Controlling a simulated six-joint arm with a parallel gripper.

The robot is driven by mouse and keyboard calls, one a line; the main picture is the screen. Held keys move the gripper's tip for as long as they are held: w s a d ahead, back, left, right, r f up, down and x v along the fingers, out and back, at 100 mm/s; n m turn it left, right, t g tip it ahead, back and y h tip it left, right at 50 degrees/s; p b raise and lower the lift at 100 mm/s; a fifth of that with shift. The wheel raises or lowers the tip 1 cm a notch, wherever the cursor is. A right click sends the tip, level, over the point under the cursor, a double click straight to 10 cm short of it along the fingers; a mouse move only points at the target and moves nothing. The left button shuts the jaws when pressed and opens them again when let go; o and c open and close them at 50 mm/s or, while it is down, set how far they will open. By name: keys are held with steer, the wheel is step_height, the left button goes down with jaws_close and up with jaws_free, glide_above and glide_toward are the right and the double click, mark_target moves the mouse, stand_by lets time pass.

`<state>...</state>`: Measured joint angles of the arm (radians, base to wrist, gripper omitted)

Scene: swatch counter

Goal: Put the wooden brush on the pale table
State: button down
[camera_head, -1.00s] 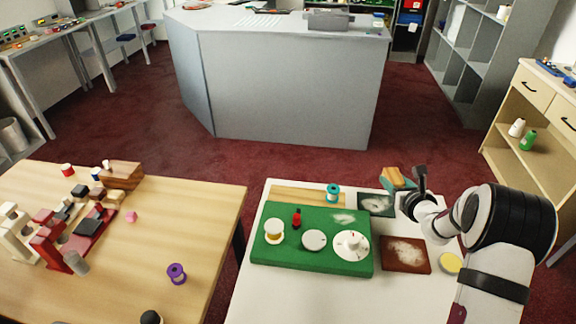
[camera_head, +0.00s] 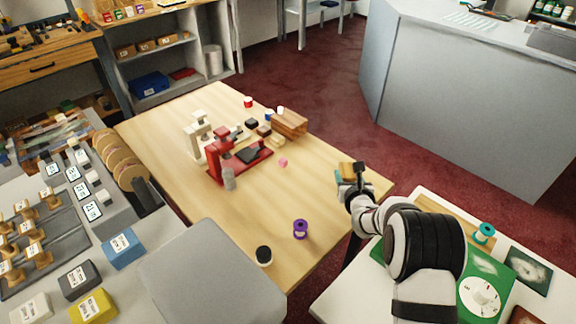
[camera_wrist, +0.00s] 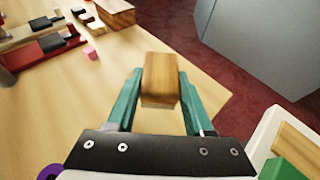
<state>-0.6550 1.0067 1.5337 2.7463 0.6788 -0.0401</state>
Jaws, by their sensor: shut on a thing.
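The wooden brush is a brown wooden block (camera_wrist: 160,78), held between the two teal fingers of my gripper (camera_wrist: 160,92) in the wrist view. In the head view the brush (camera_head: 346,168) is small and partly hidden by my gripper (camera_head: 350,177). The pale wooden table (camera_head: 195,120) lies below; my gripper is over its right end, near the right edge. The brush appears to be above the tabletop, though the exact gap cannot be told.
A red stand (camera_head: 240,160), a wooden block (camera_head: 289,124), a pink cube (camera_head: 283,162), a purple spool (camera_head: 300,229) and a black-topped jar (camera_head: 263,255) stand on the wooden table. Clear wood lies around the middle.

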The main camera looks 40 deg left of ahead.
step_height(320, 180, down, 10)
steer(key=shift+d, duration=0.1)
steer(key=shift+f, duration=0.1)
steer(key=shift+c, duration=1.4)
jaws_free()
